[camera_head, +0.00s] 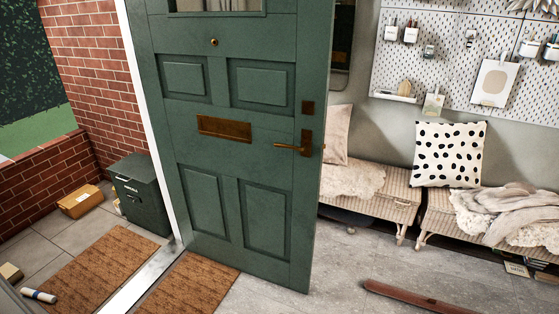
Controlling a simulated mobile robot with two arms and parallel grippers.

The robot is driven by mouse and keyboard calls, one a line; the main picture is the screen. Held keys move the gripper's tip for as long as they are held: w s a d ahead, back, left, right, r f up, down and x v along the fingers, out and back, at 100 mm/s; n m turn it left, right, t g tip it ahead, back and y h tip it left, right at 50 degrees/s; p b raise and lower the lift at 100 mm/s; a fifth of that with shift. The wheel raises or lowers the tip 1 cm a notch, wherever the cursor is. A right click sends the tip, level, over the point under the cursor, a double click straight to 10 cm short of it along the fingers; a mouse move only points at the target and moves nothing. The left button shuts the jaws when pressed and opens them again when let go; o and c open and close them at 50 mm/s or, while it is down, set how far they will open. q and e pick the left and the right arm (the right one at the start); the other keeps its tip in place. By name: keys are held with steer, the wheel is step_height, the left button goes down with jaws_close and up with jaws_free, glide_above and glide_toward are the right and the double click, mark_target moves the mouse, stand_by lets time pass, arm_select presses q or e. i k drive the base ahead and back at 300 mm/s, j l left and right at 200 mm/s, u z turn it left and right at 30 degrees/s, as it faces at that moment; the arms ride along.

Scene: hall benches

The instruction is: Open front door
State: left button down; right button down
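The green front door (243,140) stands swung open into the hall, with its left edge near the white frame and its free edge on the right. It has panels, a brass letter plate (224,128) and a small peephole. A brass lever handle (293,148) sits near the free edge, with a dark lock plate above it. The open doorway at left shows the porch outside. Neither of my grippers shows in the head view, and nothing is seen touching the door or its handle.
Doormats lie outside (97,266) and inside (190,284) the threshold (143,277). A dark green box (140,193) and a parcel (80,201) stand on the porch. Wicker benches (396,196) line the right wall. A long brown object (418,298) lies on the grey floor.

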mark_target(222, 89)
steer(key=i+l+u, duration=0.2)
steer(key=u, duration=0.2)
steer(key=i+l+u, duration=0.15)
steer(key=l+u, duration=0.25)
steer(key=i+l+u, duration=0.15)
steer(key=l+u, duration=0.2)
steer(key=j, duration=0.1)
